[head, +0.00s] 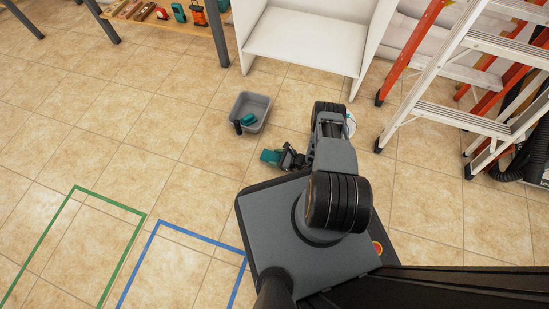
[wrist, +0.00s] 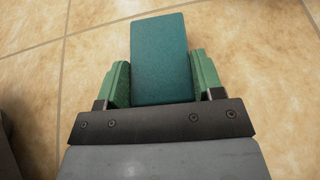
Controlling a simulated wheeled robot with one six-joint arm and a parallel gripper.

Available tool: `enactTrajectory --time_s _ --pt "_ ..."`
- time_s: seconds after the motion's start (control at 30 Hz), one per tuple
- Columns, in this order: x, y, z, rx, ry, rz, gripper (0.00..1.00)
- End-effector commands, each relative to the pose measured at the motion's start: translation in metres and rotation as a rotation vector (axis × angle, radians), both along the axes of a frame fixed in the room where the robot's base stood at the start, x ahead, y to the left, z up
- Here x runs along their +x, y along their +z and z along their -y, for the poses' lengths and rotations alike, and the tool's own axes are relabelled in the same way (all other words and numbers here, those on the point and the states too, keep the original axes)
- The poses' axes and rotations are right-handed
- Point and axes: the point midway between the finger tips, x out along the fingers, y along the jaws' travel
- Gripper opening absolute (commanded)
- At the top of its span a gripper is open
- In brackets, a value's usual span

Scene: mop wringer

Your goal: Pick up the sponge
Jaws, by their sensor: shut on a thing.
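A teal block, which looks like the sponge (wrist: 160,58), sits between the two green finger pads of my gripper (wrist: 161,85) in the wrist view. My gripper is shut on it, with a pad against each side. In the head view my gripper (head: 284,158) is beside my base, and the teal sponge (head: 268,156) sticks out to its left. I cannot tell its exact height above the tiles.
A grey bin (head: 262,103) with a teal item (head: 248,119) and a dark item inside stands just beyond my gripper. A white shelf unit (head: 305,45) is behind it. A ladder (head: 440,111) stands at right. Green tape (head: 110,202) and blue tape (head: 200,237) mark the open floor at left.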

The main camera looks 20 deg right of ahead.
Motion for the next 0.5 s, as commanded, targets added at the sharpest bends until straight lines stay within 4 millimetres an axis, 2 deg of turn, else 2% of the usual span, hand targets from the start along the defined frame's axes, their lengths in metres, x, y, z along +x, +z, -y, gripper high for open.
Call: enactTrajectory --time_s 0.17,0.27,0.5 --pt "0.000 0.019 0.000 0.000 -0.001 0.000 0.39" --pt "0.001 0.037 0.000 0.000 -0.001 0.000 0.39" --pt "-0.002 0.086 -0.043 0.001 0.007 -0.001 0.39"
